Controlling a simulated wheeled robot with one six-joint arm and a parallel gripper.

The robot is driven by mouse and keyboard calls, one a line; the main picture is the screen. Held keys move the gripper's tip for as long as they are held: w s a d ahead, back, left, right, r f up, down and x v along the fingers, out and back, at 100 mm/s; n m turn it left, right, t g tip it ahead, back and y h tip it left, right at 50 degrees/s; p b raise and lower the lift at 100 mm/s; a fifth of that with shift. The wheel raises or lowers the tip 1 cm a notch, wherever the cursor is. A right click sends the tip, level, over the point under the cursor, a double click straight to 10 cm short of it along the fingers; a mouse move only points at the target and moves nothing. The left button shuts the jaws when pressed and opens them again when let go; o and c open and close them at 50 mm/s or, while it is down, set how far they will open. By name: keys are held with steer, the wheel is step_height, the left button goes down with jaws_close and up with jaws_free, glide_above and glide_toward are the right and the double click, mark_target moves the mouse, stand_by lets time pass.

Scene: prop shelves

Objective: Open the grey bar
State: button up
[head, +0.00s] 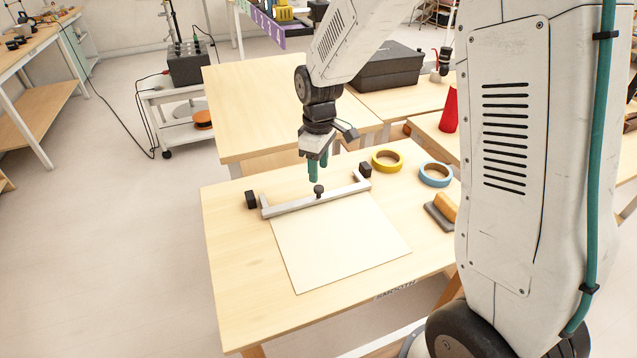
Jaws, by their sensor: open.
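The grey bar (296,207) lies across the far edge of a cream sheet (338,242) on the wooden table. A dark knob (319,190) stands up from the bar's middle. Arms at both ends of the bar run back towards black blocks, one at the left (251,199) and one at the right (365,169). My gripper (318,174), with green fingers, points down just above the knob. It is open and empty. A small gap seems to show between fingertips and knob, but the exact depth is hard to tell.
A yellow tape roll (387,160), a blue tape roll (435,174) and a yellow-and-grey block (443,210) sit at the table's right. Another wooden table (270,105) stands behind. The table's left front (235,270) is bare.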

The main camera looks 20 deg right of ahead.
mark_target(319, 187)
step_height(319, 187, down, 6)
steer(key=shift+r, duration=0.1)
jaws_close()
